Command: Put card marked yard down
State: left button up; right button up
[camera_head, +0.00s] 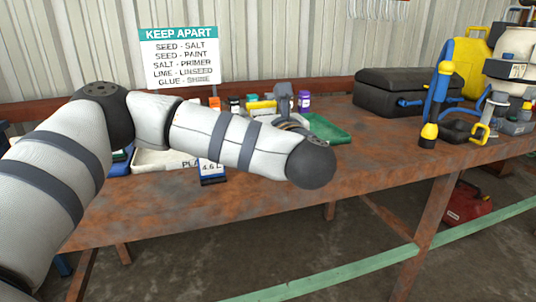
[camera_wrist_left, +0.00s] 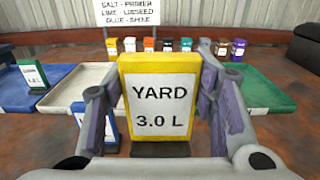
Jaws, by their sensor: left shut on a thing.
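The card marked YARD 3.0 L (camera_wrist_left: 160,100) has a yellow frame and a white face. In the left wrist view it stands upright between the fingers of my left gripper (camera_wrist_left: 160,112), which is shut on it. In the head view my left gripper (camera_head: 284,97) shows partly behind my own forearm, above the back of the bench, and the card cannot be made out clearly there. Whether its base touches the bench is hidden. My right gripper is in neither view.
A white tray (camera_head: 148,160), a green tray (camera_head: 330,129) and a blue tray (camera_wrist_left: 38,99) are on the rusty bench (camera_head: 250,205). A blue-framed card (camera_head: 212,170) stands by the white tray. Several small containers line the back. A black toolbox (camera_head: 385,92) stands right.

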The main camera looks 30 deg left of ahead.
pick_arm(q)
jog(key=shift+w+a+f, duration=0.7)
jog(key=shift+w+f, duration=0.25)
jog(key=shift+f, duration=0.75)
jog(key=shift+w+a+f, duration=0.7)
jog(key=shift+w+f, duration=0.2)
jog(key=shift+f, duration=0.8)
jog(key=shift+w+a+f, duration=0.7)
jog(key=shift+w+f, duration=0.25)
jog(key=shift+f, duration=0.75)
jog(key=o, duration=1.2)
jog(key=shift+c, duration=0.2)
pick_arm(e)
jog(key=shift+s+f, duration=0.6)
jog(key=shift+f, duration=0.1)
